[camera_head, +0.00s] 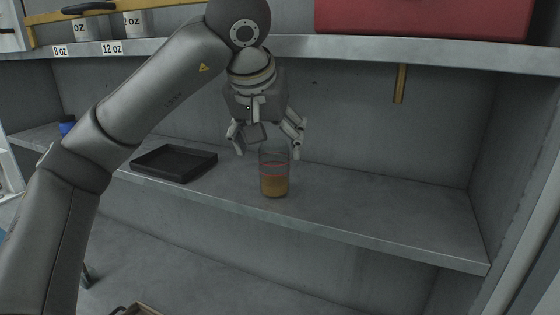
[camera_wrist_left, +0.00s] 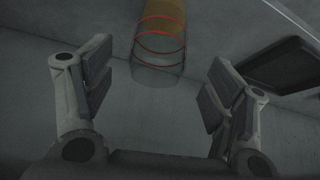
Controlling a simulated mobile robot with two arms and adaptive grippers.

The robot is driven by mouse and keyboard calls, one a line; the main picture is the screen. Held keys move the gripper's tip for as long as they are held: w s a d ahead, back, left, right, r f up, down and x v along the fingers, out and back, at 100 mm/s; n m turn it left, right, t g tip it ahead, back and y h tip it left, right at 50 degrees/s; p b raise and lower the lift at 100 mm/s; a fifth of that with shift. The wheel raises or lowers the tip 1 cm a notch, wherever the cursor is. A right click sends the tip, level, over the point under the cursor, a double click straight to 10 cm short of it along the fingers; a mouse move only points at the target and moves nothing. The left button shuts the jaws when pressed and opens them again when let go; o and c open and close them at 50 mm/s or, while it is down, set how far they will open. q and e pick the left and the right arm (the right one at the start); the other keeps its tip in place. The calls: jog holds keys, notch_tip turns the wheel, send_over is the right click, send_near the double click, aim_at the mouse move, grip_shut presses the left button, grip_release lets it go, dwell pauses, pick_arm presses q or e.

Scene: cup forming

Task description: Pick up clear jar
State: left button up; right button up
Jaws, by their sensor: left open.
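The clear jar (camera_head: 274,183) stands upright on the middle shelf, with brown contents in its lower part and red lines around it. In the left wrist view the jar (camera_wrist_left: 160,42) shows at the top centre, beyond the gap between the fingers. My left gripper (camera_head: 267,148) is above the jar, its fingers spread and pointing down. In the left wrist view the left gripper (camera_wrist_left: 157,90) is open and empty, with a finger on either side and no finger seen touching the jar. My right gripper is not in view.
A black tray (camera_head: 174,163) lies on the shelf (camera_head: 380,212) left of the jar. A blue-capped item (camera_head: 67,125) stands at the far left. The upper shelf holds a red box (camera_head: 420,20) and metal cups (camera_head: 92,28). The shelf right of the jar is clear.

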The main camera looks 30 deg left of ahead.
aim_at(275, 163)
pick_arm(q)
jog(key=shift+a, duration=0.15)
jog(key=shift+s+f, duration=0.1)
jog(key=shift+s, duration=0.05)
jog(key=shift+s+f+p, duration=0.2)
jog(key=shift+f+p, duration=0.2)
jog(key=shift+f, duration=0.05)
jog(key=p+x, duration=0.1)
jog(key=x, duration=0.1)
jog(key=shift+w+d+f, duration=0.25)
jog(key=shift+w, duration=0.05)
jog(key=shift+p+x, duration=0.5)
jog(key=shift+x, duration=0.7)
jog(key=shift+f, duration=0.15)
jog(key=c, duration=1.1)
jog(key=shift+c, duration=0.5)
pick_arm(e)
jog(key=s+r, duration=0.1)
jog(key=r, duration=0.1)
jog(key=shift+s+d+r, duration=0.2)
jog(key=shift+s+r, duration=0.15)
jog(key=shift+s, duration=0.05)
pick_arm(q)
jog(key=shift+w, duration=0.1)
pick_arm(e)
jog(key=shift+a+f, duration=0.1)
